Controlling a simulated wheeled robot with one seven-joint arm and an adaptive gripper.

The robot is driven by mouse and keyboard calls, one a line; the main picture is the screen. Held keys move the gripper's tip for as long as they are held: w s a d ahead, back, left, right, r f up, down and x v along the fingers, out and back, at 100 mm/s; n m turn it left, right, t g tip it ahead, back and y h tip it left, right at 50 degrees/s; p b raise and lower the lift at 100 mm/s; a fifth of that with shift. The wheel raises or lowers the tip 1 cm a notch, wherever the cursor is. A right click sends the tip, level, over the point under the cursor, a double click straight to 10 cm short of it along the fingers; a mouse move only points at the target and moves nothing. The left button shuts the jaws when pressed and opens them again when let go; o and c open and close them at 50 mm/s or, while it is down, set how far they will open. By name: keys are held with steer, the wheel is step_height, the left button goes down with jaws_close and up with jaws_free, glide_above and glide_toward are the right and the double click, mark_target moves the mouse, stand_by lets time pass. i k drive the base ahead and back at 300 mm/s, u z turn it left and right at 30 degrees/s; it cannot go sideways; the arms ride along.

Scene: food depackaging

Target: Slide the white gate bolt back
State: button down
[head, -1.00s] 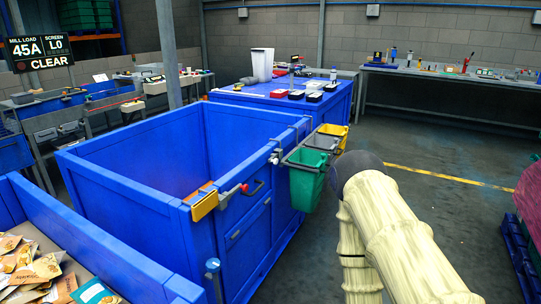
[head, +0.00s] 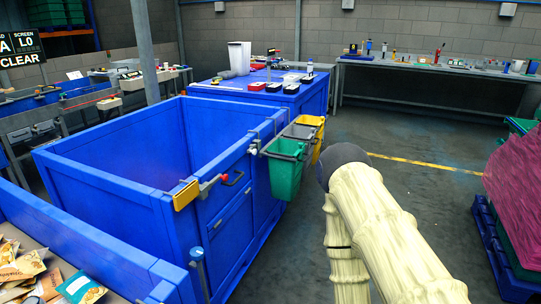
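A large open blue bin (head: 85,158) stands left of centre. On its near right corner is a yellow block (head: 185,195), with a short pale bar (head: 207,186) and a red end (head: 223,178) beside it. A small whitish fitting (head: 254,148) sits farther back along the same side. I cannot tell which of these small pieces is the white gate bolt. My arm, in a cream ribbed cover, fills the lower right, apart from the bin. My gripper is not in view.
Green (head: 286,176), grey (head: 299,132) and yellow (head: 317,137) bins hang on the blue unit's right side, between it and my arm. A crate of packets (head: 25,268) is at lower left. A pink-wrapped load (head: 515,190) stands at right. Floor (head: 430,195) behind my arm is clear.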

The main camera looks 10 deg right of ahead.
mark_target(251, 150)
steer(key=u, duration=0.05)
steer(key=k, duration=1.15)
steer(key=z, duration=0.25)
steer(key=i, duration=0.3)
steer(key=z, duration=0.7)
steer(key=i, duration=1.6)
steer(key=u, duration=1.1)
steer(key=i, duration=0.3)
steer(key=u, duration=0.4)
